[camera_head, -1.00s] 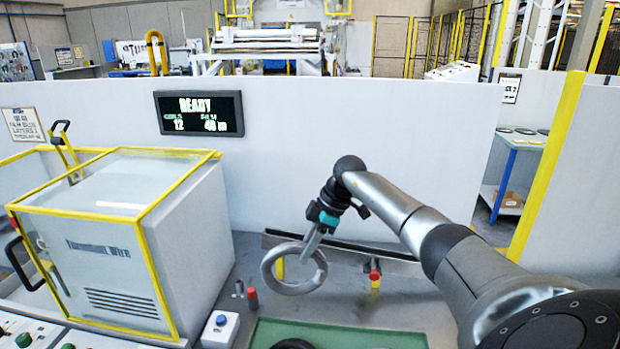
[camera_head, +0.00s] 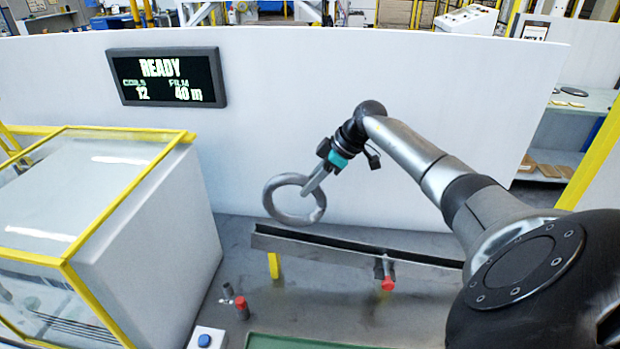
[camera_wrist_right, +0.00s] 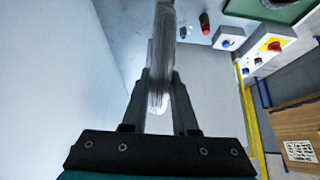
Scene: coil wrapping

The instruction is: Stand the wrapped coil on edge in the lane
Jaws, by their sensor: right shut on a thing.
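The wrapped coil (camera_head: 268,204) is a grey ring, held upright in the air. My right gripper (camera_head: 309,190) is shut on the coil at the right side of its ring. In the right wrist view the coil (camera_wrist_right: 163,50) shows edge-on between the two fingers of the right gripper (camera_wrist_right: 158,100). The lane (camera_head: 340,247) is a long dark channel with a grey front wall on the table, below and to the right of the coil. The coil appears above the lane's left end and apart from it. My left gripper is not in view.
A white machine with a yellow frame (camera_head: 130,210) stands at the left. A red-topped post (camera_head: 387,284) stands before the lane, and a yellow post (camera_head: 273,265) at its left end. A red knob (camera_head: 242,305) and a blue button box (camera_head: 206,338) sit nearer. A white wall (camera_head: 270,110) stands behind.

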